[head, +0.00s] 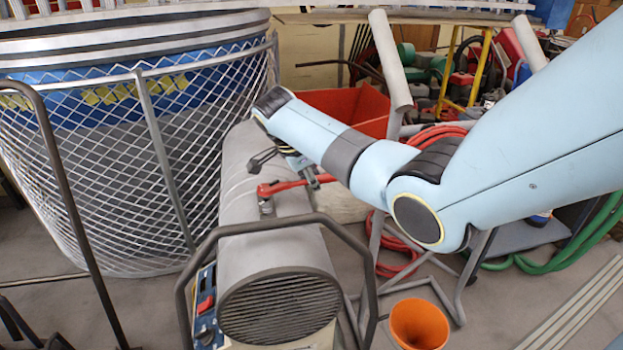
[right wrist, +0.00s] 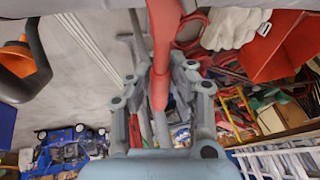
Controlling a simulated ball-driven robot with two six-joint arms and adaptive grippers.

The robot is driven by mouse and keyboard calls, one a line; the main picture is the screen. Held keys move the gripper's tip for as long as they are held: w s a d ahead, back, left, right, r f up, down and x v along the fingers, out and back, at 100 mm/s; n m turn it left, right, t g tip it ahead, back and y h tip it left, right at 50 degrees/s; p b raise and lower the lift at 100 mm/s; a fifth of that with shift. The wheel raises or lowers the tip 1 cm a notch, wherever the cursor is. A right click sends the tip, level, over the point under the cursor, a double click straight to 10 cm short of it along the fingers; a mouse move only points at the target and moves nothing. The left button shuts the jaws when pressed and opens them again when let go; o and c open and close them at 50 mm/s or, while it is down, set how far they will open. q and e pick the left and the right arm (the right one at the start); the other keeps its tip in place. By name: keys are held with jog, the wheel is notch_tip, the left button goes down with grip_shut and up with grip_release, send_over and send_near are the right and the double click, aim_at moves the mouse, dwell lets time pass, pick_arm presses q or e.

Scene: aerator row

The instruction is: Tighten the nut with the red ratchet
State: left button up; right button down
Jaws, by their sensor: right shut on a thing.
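The red ratchet (head: 288,186) lies across the top of the grey cylindrical machine (head: 265,235) in the head view. Its head sits at the left end over a small metal fitting (head: 266,207); the nut itself is too small or covered to make out. In the right wrist view the red ratchet handle (right wrist: 163,40) runs between the fingers of my right gripper (right wrist: 160,75), which is shut on it. My left gripper is in neither view.
A wire-mesh cage (head: 120,170) around a large drum stands close on the left. A dark tubular frame (head: 285,220) rises in front of the machine. An orange cone (head: 418,324) and hoses lie to the right. A red bin (head: 350,108) stands behind.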

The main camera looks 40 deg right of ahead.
jog(key=shift+f, duration=0.2)
jog(key=shift+f, duration=0.2)
jog(key=shift+f, duration=0.15)
dwell(0.4)
jog(key=shift+s, duration=0.1)
jog(key=shift+s+a+r+m+g+p, duration=0.25)
jog(key=shift+s+r+m+p, duration=0.1)
jog(key=shift+m+p, duration=0.15)
jog(key=shift+s+a+r+m+g+p, duration=0.25)
jog(key=shift+s+m+p, duration=0.1)
jog(key=shift+m, duration=0.25)
jog(key=shift+f, duration=0.15)
jog(key=shift+f+b, duration=0.3)
